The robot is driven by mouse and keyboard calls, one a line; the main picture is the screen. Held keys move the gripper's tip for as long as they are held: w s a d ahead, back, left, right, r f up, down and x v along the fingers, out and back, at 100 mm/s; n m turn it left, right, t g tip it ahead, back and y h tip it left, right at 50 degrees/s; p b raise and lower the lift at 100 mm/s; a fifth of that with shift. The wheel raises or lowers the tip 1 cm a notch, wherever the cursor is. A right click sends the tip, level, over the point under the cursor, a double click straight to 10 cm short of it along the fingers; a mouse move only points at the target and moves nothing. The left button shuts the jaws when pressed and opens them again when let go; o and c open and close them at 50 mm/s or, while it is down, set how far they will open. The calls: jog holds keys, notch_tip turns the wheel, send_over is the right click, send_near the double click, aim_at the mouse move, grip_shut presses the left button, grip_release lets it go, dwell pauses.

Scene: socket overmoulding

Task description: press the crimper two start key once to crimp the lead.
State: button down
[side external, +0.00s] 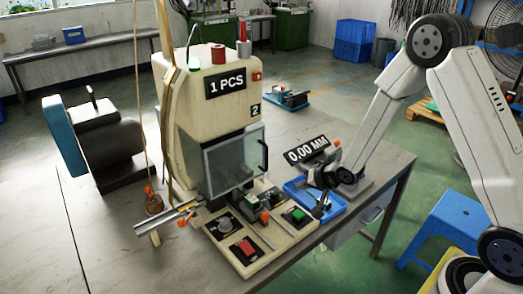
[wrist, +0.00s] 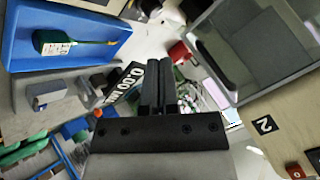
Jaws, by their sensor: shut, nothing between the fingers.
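The crimper (side external: 215,120) stands on the bench in the side view, with a "2" label and a "1 PCS" display. It has a clear guard (side external: 222,165) in front, which also shows in the wrist view (wrist: 235,55). On its base panel sit a green key (side external: 297,214), a red key (side external: 247,248) and a dark round knob (side external: 224,226). My gripper (side external: 318,211) is right of the green key, apart from it as far as I can tell. In the wrist view my gripper's fingers (wrist: 166,70) are together and empty. I cannot make out the lead.
A blue tray (side external: 338,213) lies beneath my gripper; in the wrist view it (wrist: 100,15) holds a green-handled item (wrist: 75,42). A "0.00 MM" gauge display (side external: 307,150) stands behind. A metal rail (side external: 165,217) juts out left of the crimper. The bench is clear at front left.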

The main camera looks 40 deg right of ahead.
aim_at(295, 212)
jog(key=shift+f, duration=0.1)
jog(key=shift+f, duration=4.3)
jog(key=shift+f, duration=0.95)
jog(key=shift+r, duration=0.1)
dwell(0.4)
jog(key=shift+r, duration=3.35)
